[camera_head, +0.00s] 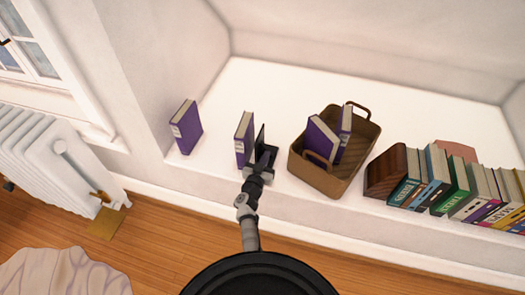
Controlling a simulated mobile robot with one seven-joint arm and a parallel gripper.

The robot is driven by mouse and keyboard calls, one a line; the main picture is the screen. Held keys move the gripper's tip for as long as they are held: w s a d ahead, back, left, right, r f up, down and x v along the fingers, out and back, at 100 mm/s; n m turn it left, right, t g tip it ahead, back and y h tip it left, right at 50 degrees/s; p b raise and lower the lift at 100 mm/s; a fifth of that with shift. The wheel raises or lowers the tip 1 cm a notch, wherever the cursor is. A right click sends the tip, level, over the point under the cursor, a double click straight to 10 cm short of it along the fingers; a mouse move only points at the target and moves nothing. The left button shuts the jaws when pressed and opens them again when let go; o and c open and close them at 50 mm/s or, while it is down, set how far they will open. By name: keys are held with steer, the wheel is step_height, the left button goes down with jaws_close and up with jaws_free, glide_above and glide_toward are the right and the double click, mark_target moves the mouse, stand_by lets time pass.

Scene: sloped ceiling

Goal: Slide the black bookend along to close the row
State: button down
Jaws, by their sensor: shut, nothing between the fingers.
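The black bookend (260,138) stands upright on the white ledge, its thin dark plate just right of a purple book (244,140). Whether the two touch is hard to tell. Another purple book (186,127) stands apart to the left, with bare ledge between them. My gripper (262,160) is shut and empty, at the bookend's near side and low down. It hides part of the bookend's foot, and I cannot tell whether it touches it.
A brown basket (318,180) holding two purple books (321,140) stands to the right. Beyond it are a wooden block (390,172) and a row of several books (455,186). A wall bounds the ledge at left. The ledge behind is clear. A radiator (55,155) is at lower left.

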mark_target(250, 154)
steer(key=shift+a, duration=0.1)
